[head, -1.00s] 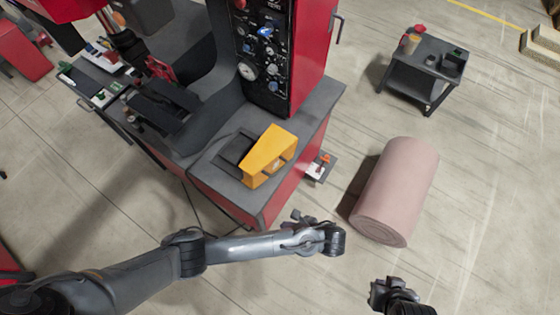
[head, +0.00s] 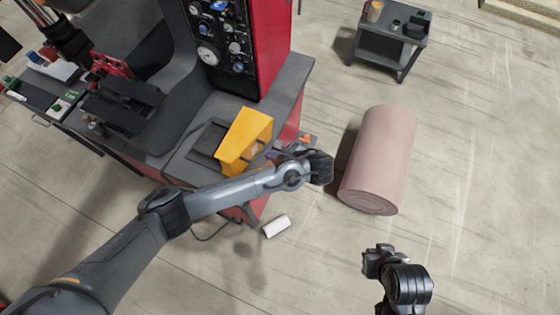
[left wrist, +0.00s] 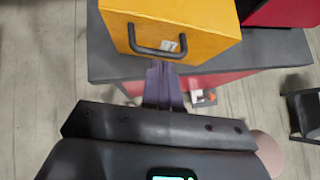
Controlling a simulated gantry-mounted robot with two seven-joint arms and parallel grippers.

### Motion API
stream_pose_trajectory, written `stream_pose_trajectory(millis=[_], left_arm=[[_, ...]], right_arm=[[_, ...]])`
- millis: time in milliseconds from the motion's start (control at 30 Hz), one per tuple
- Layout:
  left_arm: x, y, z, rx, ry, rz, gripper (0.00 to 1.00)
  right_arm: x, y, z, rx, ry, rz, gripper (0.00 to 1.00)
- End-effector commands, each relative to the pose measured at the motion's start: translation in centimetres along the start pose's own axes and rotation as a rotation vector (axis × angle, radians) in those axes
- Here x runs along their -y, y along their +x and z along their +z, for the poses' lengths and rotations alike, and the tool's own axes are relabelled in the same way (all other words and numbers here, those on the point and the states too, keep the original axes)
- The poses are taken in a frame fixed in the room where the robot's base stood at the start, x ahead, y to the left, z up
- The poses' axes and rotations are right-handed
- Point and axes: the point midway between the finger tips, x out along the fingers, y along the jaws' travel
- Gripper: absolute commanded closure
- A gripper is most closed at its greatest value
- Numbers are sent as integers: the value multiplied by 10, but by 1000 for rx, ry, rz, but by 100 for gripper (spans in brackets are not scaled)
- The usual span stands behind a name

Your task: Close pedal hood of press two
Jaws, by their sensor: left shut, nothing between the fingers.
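The yellow pedal hood (head: 247,138) stands on the grey ledge of the red press, beside a dark flat plate (head: 206,142). It looks tilted up off that plate. In the left wrist view the hood (left wrist: 185,22) fills the top, with a black bar handle (left wrist: 158,50) on its facing side. My left gripper (head: 277,152) is shut and empty at the hood's right side. In the left wrist view its fingers (left wrist: 162,68) point at the handle from just below; I cannot tell whether they touch. My right gripper (head: 370,262) is over open floor, far from the hood; its jaws are unclear.
The press's control panel (head: 215,45) rises behind the ledge. A pink roll (head: 378,160) lies on the floor to the right, and a small dark table (head: 385,50) stands beyond it. A white block (head: 277,227) lies on the floor near the press.

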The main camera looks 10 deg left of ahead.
Motion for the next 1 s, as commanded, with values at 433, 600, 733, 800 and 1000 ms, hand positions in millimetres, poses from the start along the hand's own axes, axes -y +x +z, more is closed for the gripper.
stream_pose_trajectory(millis=[433, 600, 733, 800, 1000], left_arm=[[0, 55, 22, 0, -2, 2, 100], [0, 61, 28, -2, -1, 0, 100], [0, 63, 29, -2, -1, 0, 100], [0, 63, 29, -2, -1, 0, 100], [0, 63, 29, -2, -1, 0, 100]], right_arm=[[-1, 5, 2, -1, -4, 4, 100], [0, 4, 1, -1, 0, 1, 100], [0, 4, 1, -2, 3, -1, 100], [1, 4, 1, -2, 4, -2, 100], [1, 4, 1, -1, 6, -4, 100]])
